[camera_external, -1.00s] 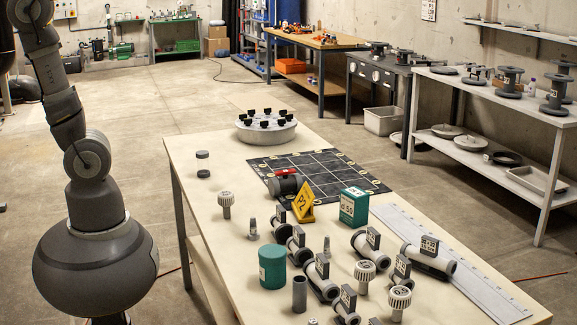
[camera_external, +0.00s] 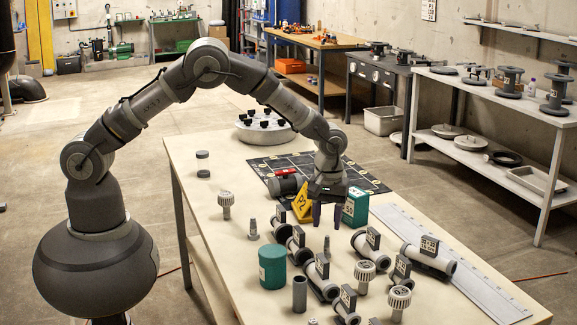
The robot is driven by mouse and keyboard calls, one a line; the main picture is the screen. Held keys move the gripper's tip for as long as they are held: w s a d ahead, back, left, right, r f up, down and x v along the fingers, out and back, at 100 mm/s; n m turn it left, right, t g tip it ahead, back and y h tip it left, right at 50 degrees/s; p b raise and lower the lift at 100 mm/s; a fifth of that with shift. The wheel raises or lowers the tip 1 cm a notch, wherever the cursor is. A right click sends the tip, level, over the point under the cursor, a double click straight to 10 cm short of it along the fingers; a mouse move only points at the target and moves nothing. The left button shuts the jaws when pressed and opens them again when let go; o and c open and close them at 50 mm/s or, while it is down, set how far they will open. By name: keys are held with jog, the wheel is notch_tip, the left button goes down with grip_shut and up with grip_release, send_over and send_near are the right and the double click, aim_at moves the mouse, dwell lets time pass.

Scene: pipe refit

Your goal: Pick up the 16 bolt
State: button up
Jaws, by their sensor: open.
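I cannot read a number 16 on any bolt. One small grey bolt-like piece (camera_external: 326,247) stands upright among the pipe pieces, and a similar one (camera_external: 252,229) stands further left. Larger pieces with ribbed pale heads stand at the left (camera_external: 226,201) and at the right front (camera_external: 365,269). My gripper (camera_external: 327,222) points down with its two fingers apart and nothing seen between them. In the picture it is just above the first small bolt; the exact height gap is hard to tell.
Several flanged grey pipe pieces (camera_external: 319,279) with dark tags crowd the table (camera_external: 205,233). A teal cylinder (camera_external: 272,268), a yellow sign (camera_external: 304,203) and a green box (camera_external: 356,208) stand near. A long white ruler (camera_external: 460,272) lies along the right edge. The table's left part is clearer.

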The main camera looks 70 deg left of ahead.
aim_at(327, 236)
notch_tip(327, 236, down, 7)
jog(key=b, duration=0.3)
jog(key=shift+d+r, duration=0.1)
jog(key=shift+d, duration=0.05)
jog(key=shift+r, duration=0.15)
grip_shut()
